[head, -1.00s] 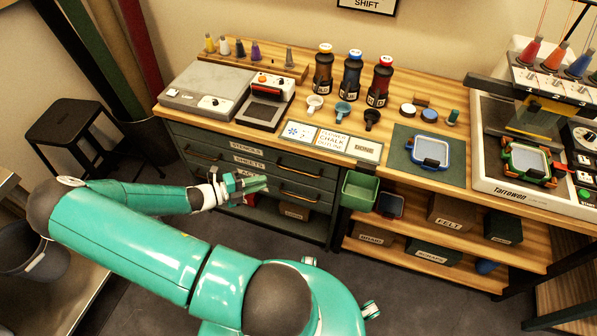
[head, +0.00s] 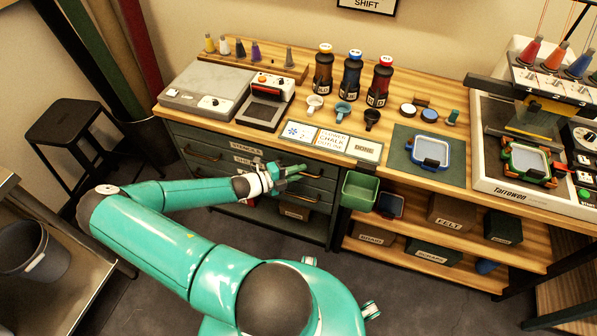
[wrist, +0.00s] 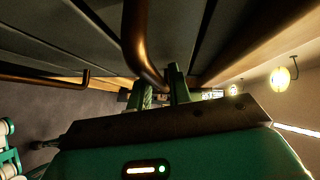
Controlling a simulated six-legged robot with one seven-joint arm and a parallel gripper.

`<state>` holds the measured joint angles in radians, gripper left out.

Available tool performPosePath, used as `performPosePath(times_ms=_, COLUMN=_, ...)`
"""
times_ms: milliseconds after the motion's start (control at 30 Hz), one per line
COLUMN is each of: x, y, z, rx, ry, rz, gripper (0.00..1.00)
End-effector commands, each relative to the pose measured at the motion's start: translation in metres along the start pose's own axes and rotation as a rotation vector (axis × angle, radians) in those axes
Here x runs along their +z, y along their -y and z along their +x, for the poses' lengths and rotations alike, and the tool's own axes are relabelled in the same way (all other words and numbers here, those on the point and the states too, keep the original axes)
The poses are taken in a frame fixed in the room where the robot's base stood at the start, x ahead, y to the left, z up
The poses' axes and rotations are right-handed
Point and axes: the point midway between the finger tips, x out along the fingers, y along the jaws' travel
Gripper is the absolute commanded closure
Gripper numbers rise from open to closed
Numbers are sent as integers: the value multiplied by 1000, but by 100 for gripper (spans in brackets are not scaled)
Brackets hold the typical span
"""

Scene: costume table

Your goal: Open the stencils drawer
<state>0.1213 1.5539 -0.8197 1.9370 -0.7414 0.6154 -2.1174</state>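The stencils drawer (head: 225,142) is the top drawer of the dark grey-green cabinet. It looks closed, and its label (head: 246,149) reads STENCILS. The drawer has a bronze bar handle at its left (head: 203,153) and another toward the right, partly hidden by my gripper. My gripper (head: 297,172) is in front of the drawer's right part, fingers pointing right. In the wrist view, a bronze handle (wrist: 144,45) bends down toward the gap between my two green fingers (wrist: 162,90). The fingers are apart. I cannot tell whether they touch the handle.
Below is the sheets drawer, its label (head: 243,159) partly covered by my gripper. A green bin (head: 359,190) hangs just right of the drawers. The worktop (head: 290,108) above carries bottles, cups and a press.

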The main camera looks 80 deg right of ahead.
Motion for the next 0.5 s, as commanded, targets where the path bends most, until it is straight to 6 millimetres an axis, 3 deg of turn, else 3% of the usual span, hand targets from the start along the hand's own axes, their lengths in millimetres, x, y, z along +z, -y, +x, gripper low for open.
performPosePath(times_ms=267, x=0, y=0, z=3, rx=0, ry=0, rz=0, gripper=80)
performPosePath(times_ms=300, x=0, y=0, z=3, rx=0, ry=0, rz=0, gripper=82)
performPosePath(times_ms=400, x=0, y=0, z=3, rx=0, ry=0, rz=0, gripper=100)
performPosePath(times_ms=500, x=0, y=0, z=3, rx=0, ry=0, rz=0, gripper=100)
